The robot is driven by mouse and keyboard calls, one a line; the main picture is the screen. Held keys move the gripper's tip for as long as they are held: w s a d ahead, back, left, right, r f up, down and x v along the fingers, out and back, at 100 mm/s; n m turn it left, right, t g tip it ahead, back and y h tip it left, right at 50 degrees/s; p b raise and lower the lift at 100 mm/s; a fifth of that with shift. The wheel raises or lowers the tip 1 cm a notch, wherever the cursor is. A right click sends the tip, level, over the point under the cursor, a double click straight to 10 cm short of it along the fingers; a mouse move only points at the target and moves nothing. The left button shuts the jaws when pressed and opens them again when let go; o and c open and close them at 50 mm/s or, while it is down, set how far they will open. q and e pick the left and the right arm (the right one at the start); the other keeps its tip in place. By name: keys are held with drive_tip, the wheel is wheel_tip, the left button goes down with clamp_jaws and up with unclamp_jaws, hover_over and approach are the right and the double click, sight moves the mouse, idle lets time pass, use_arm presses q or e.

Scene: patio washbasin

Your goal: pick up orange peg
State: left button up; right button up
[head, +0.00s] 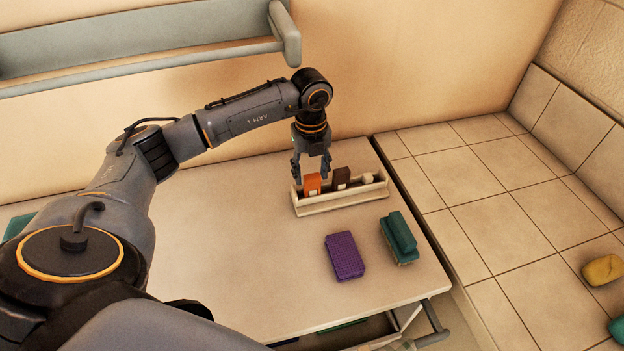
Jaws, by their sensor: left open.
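The orange peg (312,184) stands upright at the left end of a pale tray (345,204) near the back right of the table. My left gripper (311,172) points down over the tray's left end, with its fingers open on either side of the orange peg's upper part. Whether the fingers touch the peg, I cannot tell. A dark brown peg (341,178) stands in the tray just right of the orange one. My right gripper is not in view.
A pale piece (368,178) sits at the tray's right end.

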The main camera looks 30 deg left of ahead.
sight(312, 189)
use_arm(q)
drive_tip(key=shift+s+d+f+p, duration=0.15)
drive_tip(key=shift+f+p, duration=0.25)
drive_tip(key=shift+f, duration=0.35)
wheel_tip(312, 189, down, 4)
drive_tip(key=shift+r+p, duration=0.1)
drive_tip(key=shift+p, duration=0.65)
drive_tip(key=shift+f, duration=0.4)
drive_tip(key=shift+w+f, duration=0.1)
drive_tip(key=shift+w, duration=0.1)
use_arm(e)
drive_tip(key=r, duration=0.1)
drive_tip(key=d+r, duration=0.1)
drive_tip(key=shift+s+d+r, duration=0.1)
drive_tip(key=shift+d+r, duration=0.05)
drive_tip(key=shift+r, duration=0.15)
use_arm(q)
drive_tip(key=c, duration=0.6)
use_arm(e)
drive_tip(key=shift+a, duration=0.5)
